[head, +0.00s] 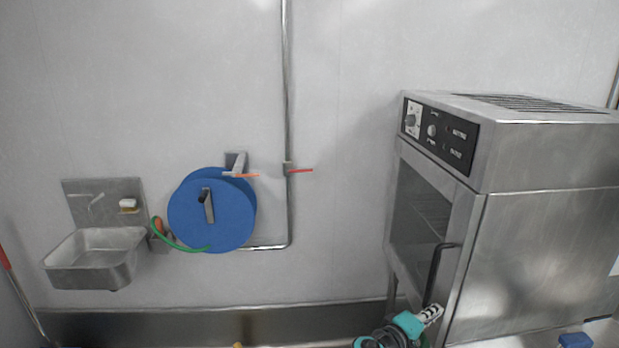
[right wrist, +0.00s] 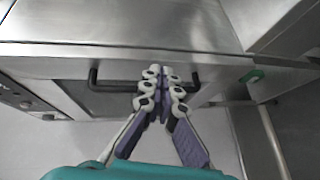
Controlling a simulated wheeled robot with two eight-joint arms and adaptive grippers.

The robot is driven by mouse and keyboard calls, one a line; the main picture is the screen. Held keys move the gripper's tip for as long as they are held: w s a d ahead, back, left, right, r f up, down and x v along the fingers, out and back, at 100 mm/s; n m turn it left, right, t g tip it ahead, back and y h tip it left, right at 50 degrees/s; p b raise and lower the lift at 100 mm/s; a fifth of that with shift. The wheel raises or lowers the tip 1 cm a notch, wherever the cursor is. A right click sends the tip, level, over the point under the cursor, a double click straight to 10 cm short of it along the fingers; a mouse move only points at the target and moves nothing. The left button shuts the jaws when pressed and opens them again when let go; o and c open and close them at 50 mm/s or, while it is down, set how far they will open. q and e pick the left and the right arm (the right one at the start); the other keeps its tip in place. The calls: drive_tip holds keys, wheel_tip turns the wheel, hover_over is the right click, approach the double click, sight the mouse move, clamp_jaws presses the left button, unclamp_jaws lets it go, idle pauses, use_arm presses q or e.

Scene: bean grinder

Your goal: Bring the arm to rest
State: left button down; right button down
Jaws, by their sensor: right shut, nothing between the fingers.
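My right gripper (head: 432,314) shows at the bottom of the head view, teal with pale fingers, just below the oven's door handle in the picture. In the right wrist view its fingertips (right wrist: 163,74) are together with nothing between them. They overlap the middle of the black handle (right wrist: 108,84) there; I cannot tell whether they touch it. Most of my right arm is out of view. My left gripper is in neither view.
A steel oven (head: 545,250) with a dark handle (head: 435,272) and control panel (head: 440,132) stands on the right, its door shut. A steel sink (head: 95,265) and a blue hose reel (head: 212,212) are on the wall at left. A blue item (head: 575,340) lies bottom right.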

drive_tip(key=s+a+f+m+y, duration=0.3)
drive_tip(key=s+a+y, duration=0.3)
drive_tip(key=s, duration=0.3)
drive_tip(key=s+a+f+m+g+y, duration=0.1)
drive_tip(key=s+a+f+m+y, duration=0.1)
drive_tip(key=s+a+y, duration=0.5)
drive_tip(key=s+a+f, duration=0.1)
drive_tip(key=s, duration=0.1)
drive_tip(key=shift+s+a+m+g, duration=0.3)
drive_tip(key=shift+s+a+m, duration=0.05)
drive_tip(key=shift+s+m, duration=0.05)
drive_tip(key=shift+f, duration=0.15)
idle(0.3)
